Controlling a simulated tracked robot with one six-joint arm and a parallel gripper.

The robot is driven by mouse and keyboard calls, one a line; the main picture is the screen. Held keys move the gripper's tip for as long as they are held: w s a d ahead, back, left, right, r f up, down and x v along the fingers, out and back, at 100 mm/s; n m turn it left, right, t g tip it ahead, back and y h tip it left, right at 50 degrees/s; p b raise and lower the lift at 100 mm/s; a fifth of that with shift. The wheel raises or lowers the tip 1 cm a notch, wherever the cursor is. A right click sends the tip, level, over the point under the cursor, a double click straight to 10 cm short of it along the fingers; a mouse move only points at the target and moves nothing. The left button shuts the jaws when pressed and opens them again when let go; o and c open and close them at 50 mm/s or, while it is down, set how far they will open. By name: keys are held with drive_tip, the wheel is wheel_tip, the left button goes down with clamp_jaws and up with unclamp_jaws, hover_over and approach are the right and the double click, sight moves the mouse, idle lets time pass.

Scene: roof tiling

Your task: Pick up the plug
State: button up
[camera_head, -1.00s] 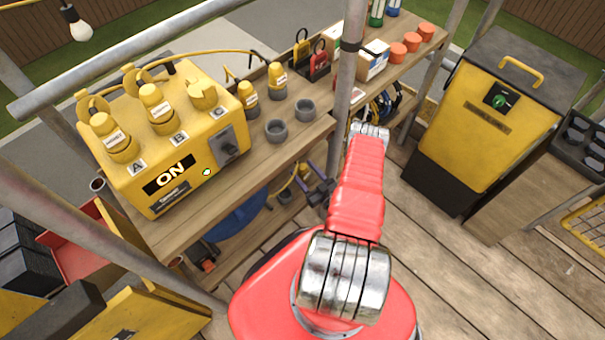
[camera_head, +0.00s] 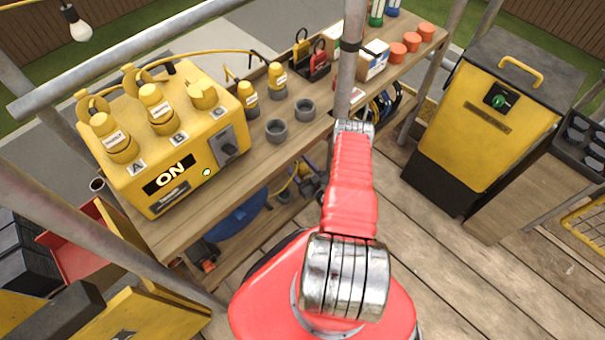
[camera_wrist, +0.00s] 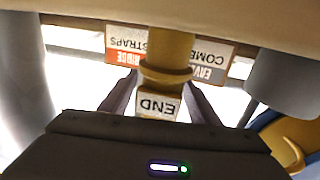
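A yellow plug (camera_wrist: 165,60) with a white label reading END, upside down in the picture, is in the middle of the wrist view. My gripper (camera_wrist: 163,85) has one dark finger on each side of it. The fingers look spread, with a narrow gap to the plug; firm contact is not visible. In the head view my gripper is mostly hidden behind the pole and the bench edge, low beside the bench. Other yellow plugs stand on the bench (camera_head: 248,98) and on the yellow power box (camera_head: 165,150) marked ON.
A scaffold pole (camera_head: 350,60) stands close to my arm. Open plank floor (camera_head: 430,260) lies to the right.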

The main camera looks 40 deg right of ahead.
drive_tip(key=c, duration=1.2)
drive_tip(key=shift+r, duration=0.1)
drive_tip(key=s+a+r, duration=0.2)
drive_tip(key=s+r, duration=0.1)
drive_tip(key=s, duration=1.4)
drive_tip(key=shift+s+a+r, duration=0.15)
drive_tip(key=shift+s, duration=0.25)
